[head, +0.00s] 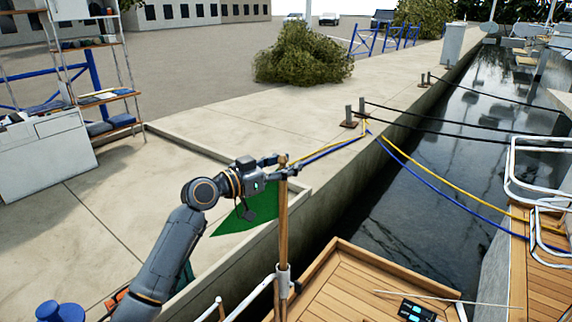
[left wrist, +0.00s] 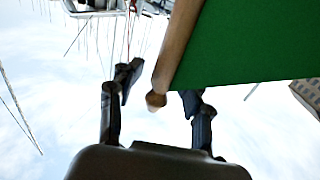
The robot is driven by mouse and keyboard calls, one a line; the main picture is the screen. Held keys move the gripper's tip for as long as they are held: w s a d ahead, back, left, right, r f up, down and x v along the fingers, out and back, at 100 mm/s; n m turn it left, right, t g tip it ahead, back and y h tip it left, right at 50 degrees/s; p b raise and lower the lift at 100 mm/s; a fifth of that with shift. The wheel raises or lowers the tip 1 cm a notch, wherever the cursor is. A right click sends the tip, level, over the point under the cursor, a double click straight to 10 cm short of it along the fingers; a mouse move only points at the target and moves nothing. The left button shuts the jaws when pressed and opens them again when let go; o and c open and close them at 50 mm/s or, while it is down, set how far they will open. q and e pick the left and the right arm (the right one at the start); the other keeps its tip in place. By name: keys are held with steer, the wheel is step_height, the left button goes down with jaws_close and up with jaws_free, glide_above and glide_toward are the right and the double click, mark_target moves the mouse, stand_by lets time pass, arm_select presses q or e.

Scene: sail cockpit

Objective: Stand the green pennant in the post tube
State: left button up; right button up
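The green pennant (head: 240,214) hangs from a wooden staff (head: 283,225) with a ball at its top. The staff stands nearly upright, its lower end at the white post tube (head: 283,272) and seeming to be inside it. My left gripper (head: 277,167) is at the top of the staff. In the left wrist view the staff (left wrist: 178,45) and green cloth (left wrist: 245,40) pass between the spread fingers of this gripper (left wrist: 160,88), with a clear gap to the left finger. The gripper looks open around the staff. My right gripper is not in view.
The wooden cockpit deck (head: 350,285) lies right of the tube, with a small black device (head: 416,310) on it. White rails (head: 245,300) run beside the tube. The concrete quay (head: 240,130) is behind, with dark water (head: 440,150) to the right and mooring lines across it.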

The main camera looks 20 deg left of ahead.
arm_select(q)
steer(key=shift+s+a+f, duration=0.1)
steer(key=shift+s+a, duration=0.25)
steer(key=v, duration=1.1)
stand_by(0.5)
